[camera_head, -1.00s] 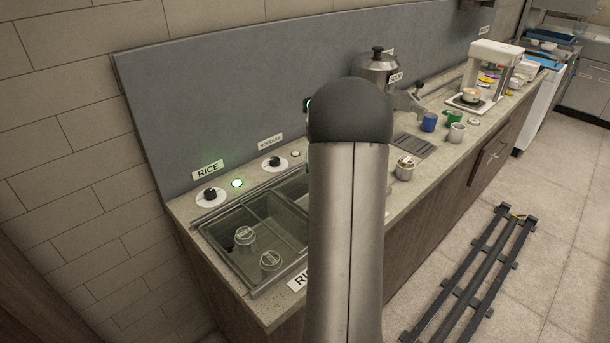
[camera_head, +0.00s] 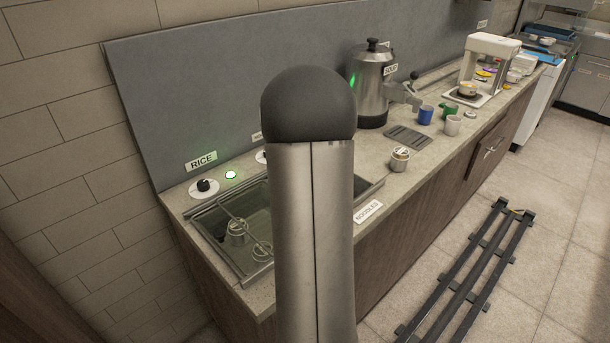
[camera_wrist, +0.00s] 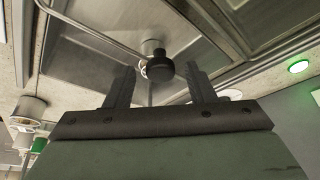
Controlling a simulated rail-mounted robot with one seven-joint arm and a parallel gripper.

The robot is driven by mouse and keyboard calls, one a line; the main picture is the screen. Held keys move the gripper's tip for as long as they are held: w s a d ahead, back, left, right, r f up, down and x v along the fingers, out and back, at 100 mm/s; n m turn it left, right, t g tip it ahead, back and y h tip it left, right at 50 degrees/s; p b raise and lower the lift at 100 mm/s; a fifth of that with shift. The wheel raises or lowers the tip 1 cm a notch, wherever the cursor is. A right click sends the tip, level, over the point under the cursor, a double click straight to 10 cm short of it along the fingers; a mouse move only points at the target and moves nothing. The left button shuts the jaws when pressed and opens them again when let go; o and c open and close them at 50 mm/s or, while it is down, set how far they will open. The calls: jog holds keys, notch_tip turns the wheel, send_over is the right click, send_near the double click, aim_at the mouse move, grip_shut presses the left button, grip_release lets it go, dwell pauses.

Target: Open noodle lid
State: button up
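In the wrist view, my gripper (camera_wrist: 160,82) is open, with its two dark fingers apart. A round black knob (camera_wrist: 158,69) on a short silver stem shows in the gap at the fingertips; neither finger visibly touches it. The knob stands in front of a metal surface (camera_wrist: 100,65), which I cannot surely tell to be the noodle lid. In the head view, my arm hides the gripper and most of the noodle well. The NOODLES label (camera_head: 367,211) and the well's right rim (camera_head: 372,190) show beside the arm.
The rice well (camera_head: 205,232) holds baskets (camera_head: 237,231), with a RICE sign (camera_head: 202,161) and a dial (camera_head: 204,186) behind. A green light (camera_wrist: 298,67) shows in the wrist view. A soup pot (camera_head: 371,90), a can (camera_head: 400,158) and cups (camera_head: 425,114) stand to the right.

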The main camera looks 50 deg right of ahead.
jog(key=shift+r, duration=0.1)
jog(key=v, duration=1.7)
jog(key=shift+r+b, duration=0.15)
jog(key=shift+b, duration=0.2)
jog(key=a+f+n+y, duration=0.1)
jog(key=a+f+n, duration=0.1)
jog(key=a, duration=0.8)
jog(key=a+f+n+y, duration=0.2)
jog(key=a+f+n, duration=0.1)
jog(key=a, duration=0.7)
jog(key=s+a+f+n+g, duration=0.1)
jog(key=s+a+f+n, duration=0.1)
jog(key=s+a, duration=0.4)
jog(key=s+a+f+n+g+p, duration=0.1)
jog(key=s+a+f+n, duration=0.2)
jog(key=a, duration=0.8)
jog(key=s+f, duration=0.2)
jog(key=s, duration=0.1)
jog(key=shift+s+a+f+g+y, duration=0.2)
jog(key=shift+s+f+g+y, duration=0.1)
jog(key=shift+s+y, duration=0.1)
